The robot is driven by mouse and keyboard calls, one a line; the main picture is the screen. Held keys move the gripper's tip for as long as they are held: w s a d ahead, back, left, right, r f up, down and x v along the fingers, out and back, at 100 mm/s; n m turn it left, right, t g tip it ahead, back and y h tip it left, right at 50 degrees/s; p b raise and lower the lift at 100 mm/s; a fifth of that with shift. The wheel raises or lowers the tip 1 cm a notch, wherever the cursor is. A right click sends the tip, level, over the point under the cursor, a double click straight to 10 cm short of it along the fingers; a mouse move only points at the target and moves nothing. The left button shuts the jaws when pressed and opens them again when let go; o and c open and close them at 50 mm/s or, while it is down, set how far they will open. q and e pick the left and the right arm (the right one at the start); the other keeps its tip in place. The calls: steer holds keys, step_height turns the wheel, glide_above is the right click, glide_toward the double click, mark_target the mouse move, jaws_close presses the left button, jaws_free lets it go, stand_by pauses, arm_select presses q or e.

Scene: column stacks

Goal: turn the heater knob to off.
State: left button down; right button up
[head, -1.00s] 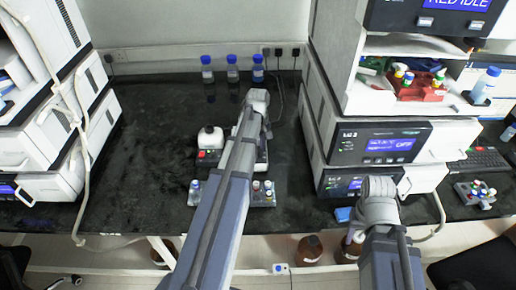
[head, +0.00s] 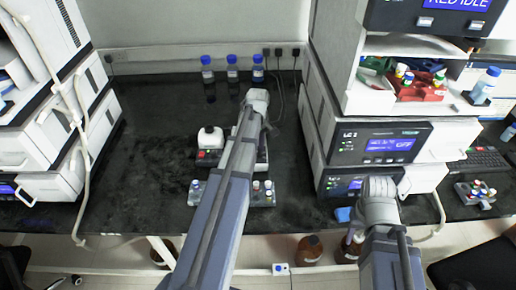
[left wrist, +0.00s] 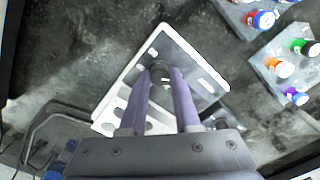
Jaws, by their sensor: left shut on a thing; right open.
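In the left wrist view, a pale metal unit with slots and round holes (left wrist: 187,58) lies tilted across the picture; I take it for the heater. My left gripper (left wrist: 162,74) has its two purple fingers close together over it, shut on a small dark round piece between the tips, which looks like the knob. The fingers hide most of the knob, so its setting cannot be read. In the head view my left arm covers the gripper and most of the heater; a pale part of it (head: 263,150) shows beside the arm. My right gripper is not in view; only my right arm shows.
Blue-capped bottles (head: 232,70) stand at the back wall. Instrument stacks (head: 385,143) flank the bench. The dark bench top (head: 150,130) is clear at left.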

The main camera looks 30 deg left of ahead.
arm_select(q)
steer(key=c, duration=0.6)
jaws_free()
steer(key=shift+r, duration=0.1)
step_height(320, 180, up, 8)
steer(key=p, duration=0.8)
steer(key=shift+f, duration=0.2)
